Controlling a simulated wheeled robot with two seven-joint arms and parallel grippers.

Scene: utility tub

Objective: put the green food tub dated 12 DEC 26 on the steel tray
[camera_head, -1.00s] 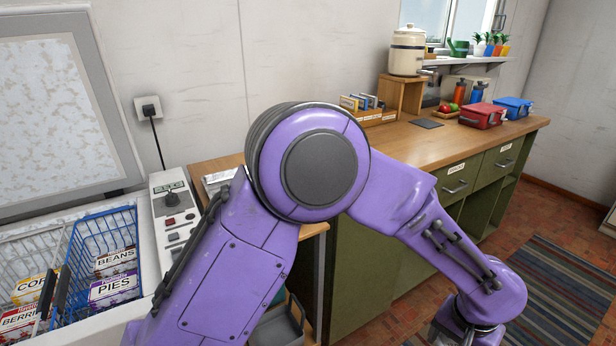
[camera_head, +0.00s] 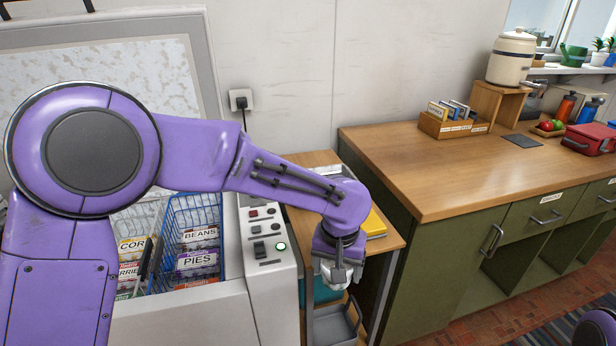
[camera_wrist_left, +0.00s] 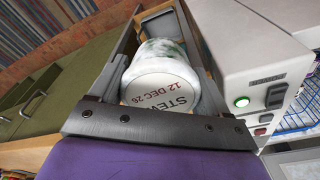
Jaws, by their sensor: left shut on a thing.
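My left gripper (camera_head: 338,268) is shut on a frosty white tub with green patches (camera_wrist_left: 162,82). In the left wrist view its pale lid faces the camera and reads "STEW" and "12 DEC 26", and a finger lies on each side of it. In the head view the tub (camera_head: 336,279) hangs at the front of a small wooden stand, mostly hidden by the gripper. A silvery tray-like thing (camera_head: 325,171) shows at the back of the stand's top, partly covered by my arm; I cannot tell for sure that it is the steel tray. My right gripper is out of view.
A chest freezer with a blue wire basket (camera_head: 224,262) of food packs is at left, beside a control panel (camera_head: 262,232). A yellow thing (camera_head: 375,224) lies on the stand (camera_head: 393,241); a grey caddy (camera_head: 338,328) is below. A wooden counter (camera_head: 420,175) stands at right.

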